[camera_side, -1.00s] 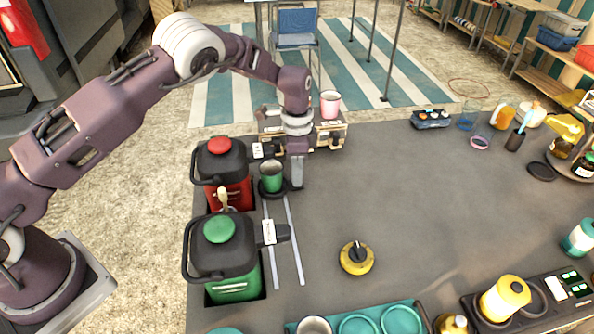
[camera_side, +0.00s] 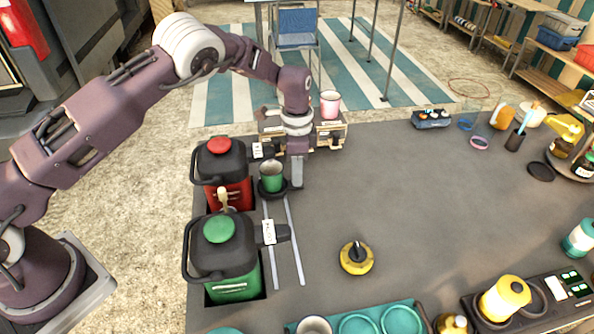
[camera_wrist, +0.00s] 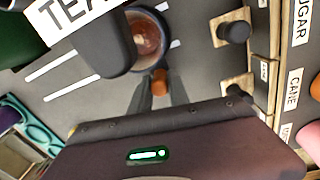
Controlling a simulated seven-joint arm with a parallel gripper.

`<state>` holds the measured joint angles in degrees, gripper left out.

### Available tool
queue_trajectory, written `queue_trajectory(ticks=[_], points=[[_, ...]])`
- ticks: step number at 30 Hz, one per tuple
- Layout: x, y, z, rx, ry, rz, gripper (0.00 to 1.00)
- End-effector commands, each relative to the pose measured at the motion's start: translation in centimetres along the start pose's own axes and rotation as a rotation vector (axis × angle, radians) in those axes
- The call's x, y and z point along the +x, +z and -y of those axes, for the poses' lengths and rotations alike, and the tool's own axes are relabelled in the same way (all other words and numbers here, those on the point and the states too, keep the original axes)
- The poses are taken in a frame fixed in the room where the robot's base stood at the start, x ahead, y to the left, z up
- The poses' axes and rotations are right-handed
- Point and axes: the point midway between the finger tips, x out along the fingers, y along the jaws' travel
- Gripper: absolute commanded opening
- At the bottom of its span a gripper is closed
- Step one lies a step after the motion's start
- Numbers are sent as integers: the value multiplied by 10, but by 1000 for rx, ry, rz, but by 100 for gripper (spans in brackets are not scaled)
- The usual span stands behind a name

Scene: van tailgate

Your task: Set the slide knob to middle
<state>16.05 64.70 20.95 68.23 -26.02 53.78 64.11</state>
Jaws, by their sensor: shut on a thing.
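The slide knob (camera_wrist: 160,82) is a small orange-brown knob at the near edge of a dark round cup carrier. In the wrist view my gripper (camera_wrist: 160,92) is shut on it. The carrier (camera_side: 288,193) stands by two pale parallel rails (camera_side: 290,240), near their far end. A green mug (camera_side: 271,176) sits upright on the carrier, and the wrist view shows brown contents in the mug (camera_wrist: 148,42). In the side view my gripper (camera_side: 297,185) is low beside the carrier and hides the knob.
A red dispenser (camera_side: 222,172) and a green dispenser (camera_side: 225,262) stand left of the rails, their dark spouts reaching over them. A wooden drawer unit (camera_side: 325,135) bears a pink cup (camera_side: 330,104) beyond. A yellow knobbed thing (camera_side: 356,258) sits right of the rails; the middle counter is clear.

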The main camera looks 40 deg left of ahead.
Motion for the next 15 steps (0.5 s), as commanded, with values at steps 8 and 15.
queue_trajectory(ticks=[8,15], points=[[-1,0,0,-1,0,-2,0],[-1,-4,-18,-1,2,-2,0]])
